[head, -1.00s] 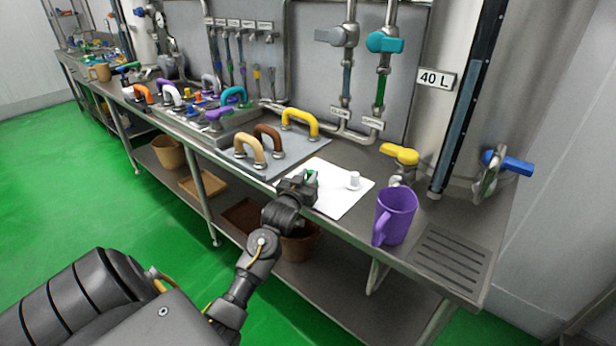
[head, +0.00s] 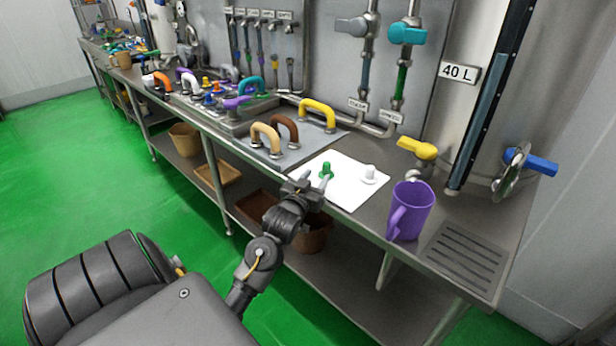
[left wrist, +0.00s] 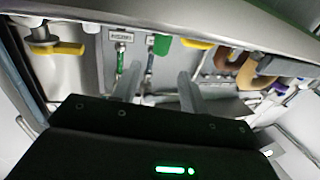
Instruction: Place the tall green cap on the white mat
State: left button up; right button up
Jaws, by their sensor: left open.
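The tall green cap (head: 326,170) stands upright on the white mat (head: 345,196), near the mat's left part. A white cap (head: 370,174) stands on the same mat to its right. My left gripper (head: 304,184) is open and empty just in front of the green cap, at the mat's near left edge, apart from it. In the left wrist view, which looks upside down, the green cap (left wrist: 162,45) appears beyond the two spread fingers of my left gripper (left wrist: 158,86). My right gripper is not in view.
A purple jug (head: 411,210) stands to the mat's right, beside a drain grille (head: 465,255). Tan (head: 265,138), brown (head: 286,128) and yellow (head: 318,112) handles stand on a grey mat to the left. A yellow tap (head: 417,148) juts out behind the jug.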

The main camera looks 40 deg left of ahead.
pick_arm(q)
jog(key=v, duration=0.6)
jog(key=shift+w, duration=0.1)
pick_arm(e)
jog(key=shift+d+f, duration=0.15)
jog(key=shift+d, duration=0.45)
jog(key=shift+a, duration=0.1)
